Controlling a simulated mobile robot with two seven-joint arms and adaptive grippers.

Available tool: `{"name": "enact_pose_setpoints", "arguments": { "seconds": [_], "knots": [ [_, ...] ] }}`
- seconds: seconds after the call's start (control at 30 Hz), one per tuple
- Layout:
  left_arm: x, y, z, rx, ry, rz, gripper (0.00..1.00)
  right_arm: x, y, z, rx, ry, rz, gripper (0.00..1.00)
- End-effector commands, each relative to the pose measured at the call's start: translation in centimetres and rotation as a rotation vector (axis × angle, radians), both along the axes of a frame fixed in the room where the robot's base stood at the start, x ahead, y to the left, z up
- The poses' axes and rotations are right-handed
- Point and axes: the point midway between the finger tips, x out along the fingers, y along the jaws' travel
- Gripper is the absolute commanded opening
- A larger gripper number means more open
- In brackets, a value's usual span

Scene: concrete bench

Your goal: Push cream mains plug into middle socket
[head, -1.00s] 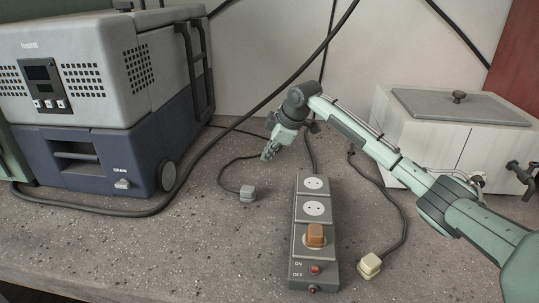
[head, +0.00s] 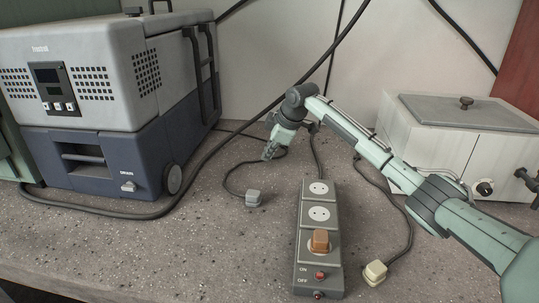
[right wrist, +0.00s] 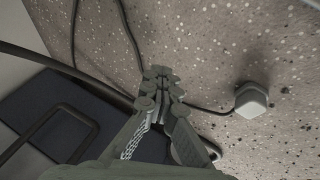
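The cream mains plug (head: 375,272) lies on the bench right of the socket strip's lower end, its cord running back. The dark grey socket strip (head: 307,265) has three outlets in a row. The far socket (head: 319,188) and the middle socket (head: 318,213) are empty. A brown-orange plug (head: 320,240) sits in the near one. My right gripper (head: 268,154) hangs over the bench behind and left of the strip, away from the cream plug. In the right wrist view its fingertips (right wrist: 160,74) are together with nothing seen between them. My left gripper is out of view.
A grey plug (head: 253,198) lies left of the strip; it also shows in the right wrist view (right wrist: 251,100). A cool box (head: 100,110) stands at left, a pale lidded metal unit (head: 445,145) at back right. Cables cross the back. The bench front left is clear.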

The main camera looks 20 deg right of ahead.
Motion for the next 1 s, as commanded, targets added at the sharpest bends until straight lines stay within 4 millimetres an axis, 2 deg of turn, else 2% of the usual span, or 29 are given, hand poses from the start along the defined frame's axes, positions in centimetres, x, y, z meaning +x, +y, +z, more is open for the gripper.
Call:
{"name": "enact_pose_setpoints", "arguments": {
  "seconds": [1.0],
  "knots": [
    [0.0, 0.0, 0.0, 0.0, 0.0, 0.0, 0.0, 3.1, 0.5, 0.1, 0.0, -0.001, 0.0, 0.0]
  ]
}}
